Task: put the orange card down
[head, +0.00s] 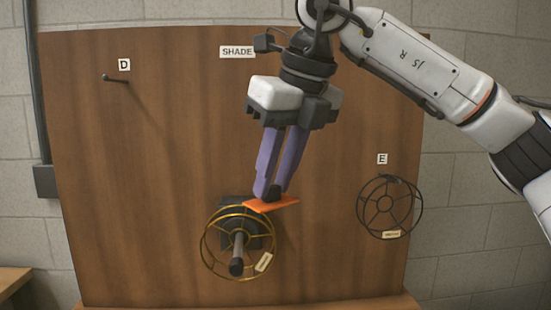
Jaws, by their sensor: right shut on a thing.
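The orange card (272,204) is held flat, seen nearly edge-on, in the head view. My right gripper (270,192) points down from above with its purple fingers shut on the card. The card appears just above and in front of the top of a gold wire ring frame (206,258); I cannot tell whether they touch. My left gripper is not in view.
A brown wooden board (150,190) stands against a block wall. It carries a peg (117,80) under label D, a SHADE label (237,52), and a dark wire ring frame (389,207) under label E. A dark rod (237,262) sticks out through the gold frame.

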